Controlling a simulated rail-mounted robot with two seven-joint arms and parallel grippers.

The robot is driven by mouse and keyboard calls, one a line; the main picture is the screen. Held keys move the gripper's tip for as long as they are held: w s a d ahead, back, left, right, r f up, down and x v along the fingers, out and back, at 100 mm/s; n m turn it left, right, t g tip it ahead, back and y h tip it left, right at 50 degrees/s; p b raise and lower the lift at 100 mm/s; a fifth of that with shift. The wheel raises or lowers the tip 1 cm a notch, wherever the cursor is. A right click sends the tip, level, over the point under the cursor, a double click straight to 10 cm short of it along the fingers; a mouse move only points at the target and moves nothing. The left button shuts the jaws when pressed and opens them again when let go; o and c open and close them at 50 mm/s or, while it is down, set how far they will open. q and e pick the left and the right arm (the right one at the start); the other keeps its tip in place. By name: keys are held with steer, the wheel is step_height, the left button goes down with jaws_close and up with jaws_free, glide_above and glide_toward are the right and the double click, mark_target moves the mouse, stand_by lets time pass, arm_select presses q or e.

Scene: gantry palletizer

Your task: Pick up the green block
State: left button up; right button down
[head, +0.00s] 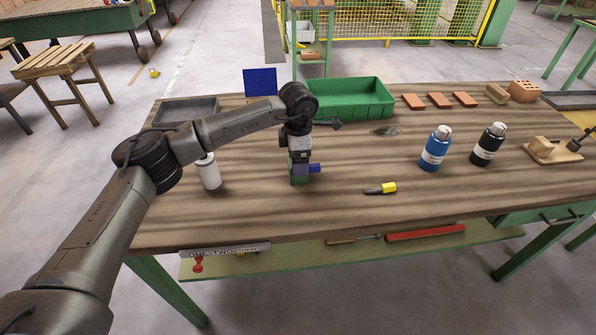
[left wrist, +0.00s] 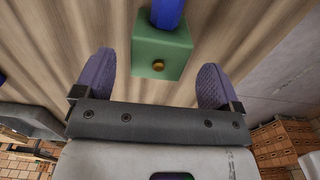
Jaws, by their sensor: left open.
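The green block (head: 299,181) stands on the wooden workbench near its middle, under my left gripper. A blue round piece (head: 315,168) sticks out from it to the right. In the left wrist view the green block (left wrist: 160,45) lies just beyond and between the fingers, with a brass knob (left wrist: 158,66) on its near face and the blue piece (left wrist: 167,12) at its far side. My left gripper (left wrist: 154,82) is open, with gaps to the block on both sides. In the head view, the gripper (head: 299,163) partly hides the block. My right gripper is not in view.
On the workbench (head: 250,215), a white bottle (head: 208,173) stands to the left and a yellow-and-black item (head: 381,188) lies to the right. A green bin (head: 345,98) sits behind. Blue (head: 435,150) and black (head: 488,145) bottles stand further right. The bench front is clear.

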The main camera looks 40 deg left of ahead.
arm_select(q)
step_height(320, 180, down, 4)
steer(key=shift+f+b, duration=0.2)
steer(key=shift+b, duration=0.55)
steer(key=shift+c, duration=0.2)
steer(key=c, duration=1)
steer(key=shift+r, duration=0.1)
steer(key=shift+c, duration=0.8)
